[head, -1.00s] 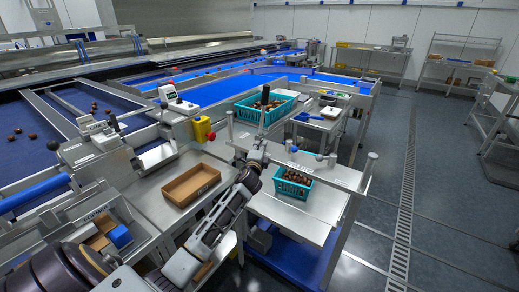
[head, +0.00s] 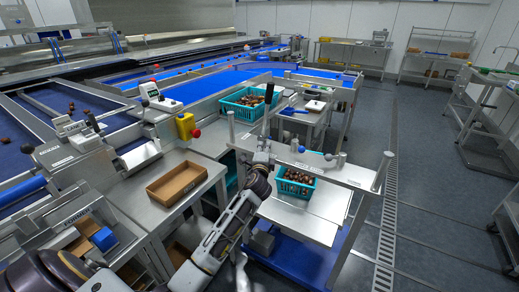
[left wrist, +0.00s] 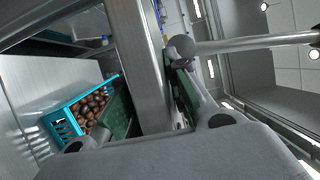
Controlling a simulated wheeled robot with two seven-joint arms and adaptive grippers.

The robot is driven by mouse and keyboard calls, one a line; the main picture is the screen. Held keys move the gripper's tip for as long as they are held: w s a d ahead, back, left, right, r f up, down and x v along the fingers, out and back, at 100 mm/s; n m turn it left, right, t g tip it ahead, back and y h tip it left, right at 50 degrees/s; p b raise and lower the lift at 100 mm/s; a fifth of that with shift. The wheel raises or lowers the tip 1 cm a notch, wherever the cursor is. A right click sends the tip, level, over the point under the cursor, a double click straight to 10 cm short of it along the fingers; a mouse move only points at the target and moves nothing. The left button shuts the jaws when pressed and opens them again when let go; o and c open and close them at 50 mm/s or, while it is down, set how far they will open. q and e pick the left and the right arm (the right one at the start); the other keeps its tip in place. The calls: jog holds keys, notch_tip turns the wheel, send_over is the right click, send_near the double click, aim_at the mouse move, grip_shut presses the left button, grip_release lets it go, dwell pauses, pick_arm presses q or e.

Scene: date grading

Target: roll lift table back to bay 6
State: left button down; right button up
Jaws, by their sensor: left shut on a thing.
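The lift table (head: 319,224) is a steel table with a blue base (head: 295,262), standing right of the grading bench. A steel push bar (head: 335,176) runs across it between upright posts. A teal crate of dates (head: 297,183) sits on its top and also shows in the left wrist view (left wrist: 62,122). My left gripper (head: 263,153) is at the left part of the bar. In the left wrist view its green-padded fingers (left wrist: 150,108) are on either side of the steel bar (left wrist: 143,60), shut on it. My right gripper is not seen.
The bench at left holds an empty brown tray (head: 177,184). A larger teal crate (head: 248,101) and a small side table (head: 305,115) stand behind the lift table. A floor drain (head: 388,200) runs along the right, with open floor beyond. Steel racks (head: 433,68) stand at the back.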

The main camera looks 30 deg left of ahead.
aim_at(299, 161)
pick_arm(q)
jog(key=shift+d+f, duration=0.15)
jog(key=shift+d, duration=1.5)
jog(key=shift+a, duration=0.1)
jog(key=shift+s, duration=0.1)
jog(key=shift+d+f+b, duration=0.15)
jog(key=shift+d+b, duration=0.25)
jog(key=shift+d, duration=0.6)
jog(key=d, duration=0.5)
jog(key=shift+s+b, duration=0.1)
jog(key=shift+b, duration=0.3)
jog(key=shift+d+b, duration=0.45)
jog(key=shift+d, duration=1.45)
jog(key=shift+s+d, duration=0.1)
jog(key=shift+d, duration=0.6)
jog(key=shift+a, duration=0.1)
